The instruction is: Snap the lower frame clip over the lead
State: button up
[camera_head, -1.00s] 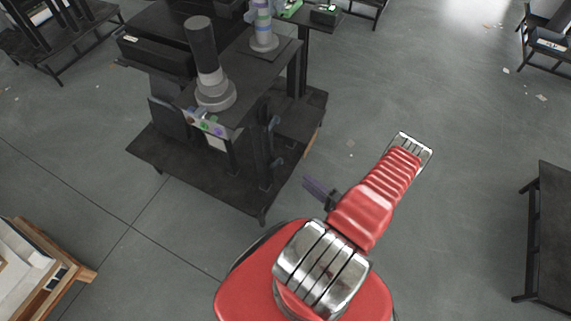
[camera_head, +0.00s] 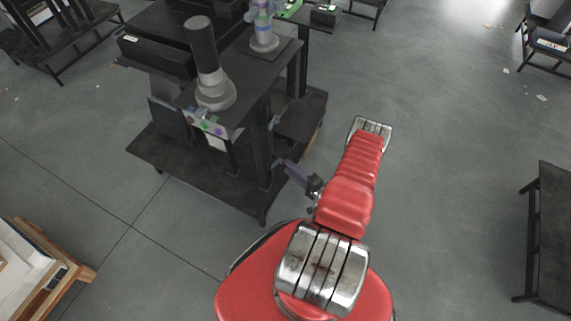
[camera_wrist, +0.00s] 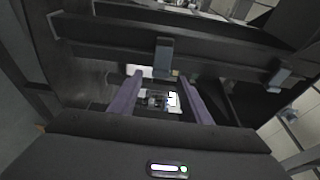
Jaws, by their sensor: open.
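My gripper (camera_head: 295,171) has purple fingers and reaches in beside the dark stand's post, close to a small blue-grey clip (camera_head: 277,160) low on it. A second blue-grey clip (camera_head: 273,122) sits higher on the same post. In the wrist view my gripper (camera_wrist: 160,77) is open, with its fingers apart and nothing held between them. A blue-grey clip (camera_wrist: 163,57) on a dark frame bar lies just beyond the fingertips, roughly centred between them. Another clip (camera_wrist: 280,77) is on the right. Contact cannot be told. I cannot make out the lead.
The dark stand (camera_head: 175,172) has a broad low shelf. A grey-and-black column (camera_head: 207,65) stands on its top. A wooden-edged bench (camera_head: 62,275) is at lower left and a dark table (camera_head: 552,235) at right. The floor between is clear.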

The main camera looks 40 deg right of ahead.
aim_at(282, 163)
jog(key=shift+w+a, duration=0.15)
jog(key=shift+w, duration=1.65)
jog(key=shift+c, duration=0.5)
jog(key=c, duration=0.9)
